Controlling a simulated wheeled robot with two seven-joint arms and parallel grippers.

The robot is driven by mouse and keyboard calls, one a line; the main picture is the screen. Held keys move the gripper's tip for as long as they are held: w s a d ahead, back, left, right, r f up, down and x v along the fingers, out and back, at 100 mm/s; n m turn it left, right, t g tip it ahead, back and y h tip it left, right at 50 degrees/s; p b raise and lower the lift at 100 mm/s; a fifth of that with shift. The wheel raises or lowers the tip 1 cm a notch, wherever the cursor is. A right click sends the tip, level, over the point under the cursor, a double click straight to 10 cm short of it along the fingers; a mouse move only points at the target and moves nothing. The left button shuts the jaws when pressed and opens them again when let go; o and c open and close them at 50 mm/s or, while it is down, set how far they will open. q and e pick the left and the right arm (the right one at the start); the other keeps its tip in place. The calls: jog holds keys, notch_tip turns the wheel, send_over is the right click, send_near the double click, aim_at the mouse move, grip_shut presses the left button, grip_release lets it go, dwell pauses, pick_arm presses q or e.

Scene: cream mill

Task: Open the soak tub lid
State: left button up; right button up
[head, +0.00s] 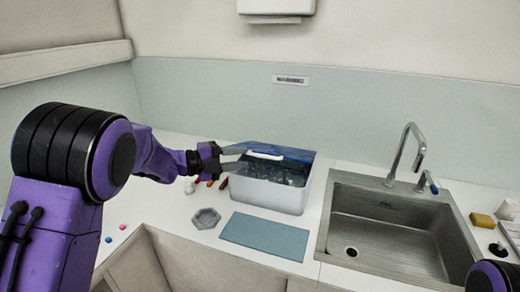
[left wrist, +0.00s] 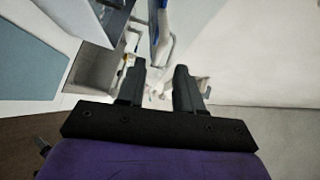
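The soak tub (head: 268,196) is a white box on the counter, left of the sink, with dark contents showing inside. Its blue lid (head: 294,153) shows along the tub's back edge, with a white bar-like handle (head: 263,156) near it. I cannot tell how far the lid is raised. My left gripper (head: 241,158) is at the tub's back left, fingers apart and pointing right, close to the handle. The left wrist view shows its two fingers (left wrist: 158,75) apart with nothing clearly between them. A blue strip (left wrist: 154,22) shows beyond them. My right gripper is out of view.
A grey-blue mat (head: 264,237) and a grey hexagonal dish (head: 206,218) lie in front of the tub. A yellow sponge (head: 482,220) lies far right.

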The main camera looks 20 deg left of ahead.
aim_at(259, 156)
pick_arm(q)
jog(key=p+x, duration=0.2)
jog(key=x, duration=0.5)
jog(key=shift+w+d+f, duration=0.1)
jog(key=shift+w+d, duration=0.15)
jog(key=shift+w, duration=0.05)
jog(key=shift+s, duration=0.2)
grip_shut()
